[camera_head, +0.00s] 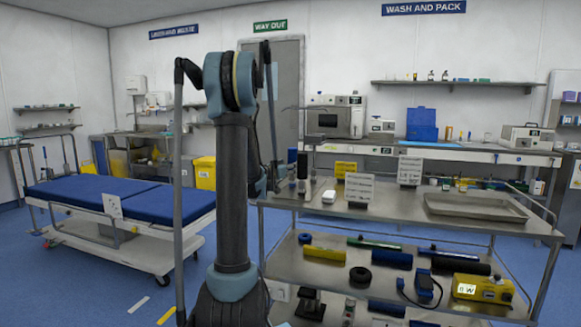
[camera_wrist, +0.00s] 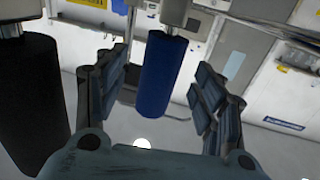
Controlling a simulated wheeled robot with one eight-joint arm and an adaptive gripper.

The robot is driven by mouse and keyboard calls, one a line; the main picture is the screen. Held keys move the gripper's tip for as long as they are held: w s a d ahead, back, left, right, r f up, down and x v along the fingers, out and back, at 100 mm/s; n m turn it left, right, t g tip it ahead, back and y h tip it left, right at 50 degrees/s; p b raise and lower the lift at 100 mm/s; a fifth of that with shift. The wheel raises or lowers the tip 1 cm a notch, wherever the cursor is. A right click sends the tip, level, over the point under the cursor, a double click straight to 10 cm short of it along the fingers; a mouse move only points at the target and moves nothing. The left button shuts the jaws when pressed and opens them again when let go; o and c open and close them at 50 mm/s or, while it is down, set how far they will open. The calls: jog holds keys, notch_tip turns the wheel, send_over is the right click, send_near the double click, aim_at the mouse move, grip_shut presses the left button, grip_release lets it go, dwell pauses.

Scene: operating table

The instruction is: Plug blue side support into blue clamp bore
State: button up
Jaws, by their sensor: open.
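In the wrist view a blue cylinder with a grey upper end (camera_wrist: 160,75), which looks like the blue side support, stands between the two fingers of my gripper (camera_wrist: 157,70). The gripper is open, with a gap visible on both sides of the cylinder.
A black cylinder (camera_wrist: 35,105) stands close left of my gripper. The steel trolley (camera_head: 400,228) carries label cards (camera_head: 359,188) and a shallow tray (camera_head: 475,208), with several blue, black and yellow parts below. A blue-padded operating table (camera_head: 125,192) is left, with open floor between.

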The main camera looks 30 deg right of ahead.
jog(key=x, duration=0.5)
jog(key=shift+w, duration=0.2)
jog(key=shift+a, duration=0.1)
jog(key=c, duration=1.3)
